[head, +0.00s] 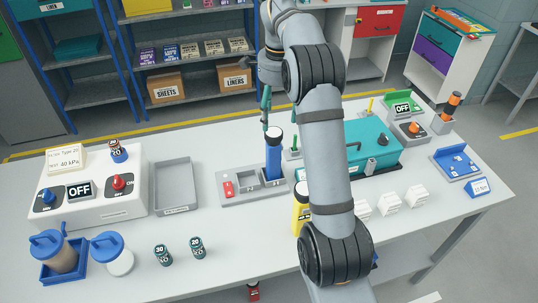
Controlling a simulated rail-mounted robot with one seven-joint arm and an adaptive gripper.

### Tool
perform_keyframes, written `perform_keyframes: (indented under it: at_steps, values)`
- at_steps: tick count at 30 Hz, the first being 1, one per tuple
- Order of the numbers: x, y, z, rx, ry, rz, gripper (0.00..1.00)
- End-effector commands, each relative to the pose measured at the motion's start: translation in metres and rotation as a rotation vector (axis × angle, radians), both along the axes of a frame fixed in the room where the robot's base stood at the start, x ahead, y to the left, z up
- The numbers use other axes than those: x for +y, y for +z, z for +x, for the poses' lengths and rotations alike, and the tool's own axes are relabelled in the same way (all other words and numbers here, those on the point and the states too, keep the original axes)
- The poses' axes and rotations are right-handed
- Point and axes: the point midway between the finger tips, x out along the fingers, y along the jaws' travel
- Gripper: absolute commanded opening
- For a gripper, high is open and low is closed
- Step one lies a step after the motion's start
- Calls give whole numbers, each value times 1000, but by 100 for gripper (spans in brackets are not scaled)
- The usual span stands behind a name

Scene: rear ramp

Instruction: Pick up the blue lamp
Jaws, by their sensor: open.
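The blue lamp (274,160) stands upright in a slot of a grey holder (257,196) near the middle of the table, its dark round head on top. My gripper (267,115) is above and at the lamp's head, pointing down, with a green finger just left of the head. The gripper is open. Part of it is hidden behind my arm, and I cannot tell whether it touches the lamp. A yellow lamp (300,212) stands in front, partly covered by my arm.
A white control box (85,205) and an empty grey tray (174,186) are at left. Two small dark jars (162,254) and lidded cups (112,254) are in front. A teal case (375,150), white blocks (390,204) and a blue tray (458,162) are at right.

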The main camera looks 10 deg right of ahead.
Motion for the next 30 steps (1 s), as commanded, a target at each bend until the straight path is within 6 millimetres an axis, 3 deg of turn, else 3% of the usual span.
perform_keyframes:
  at_steps: [6,14,21,30]
  values:
    - [-1,-35,1,5,-2,0,66]
    - [0,-55,4,6,-3,-1,66]
    - [1,-89,10,6,-3,-1,66]
    - [1,-97,12,1,-3,0,66]
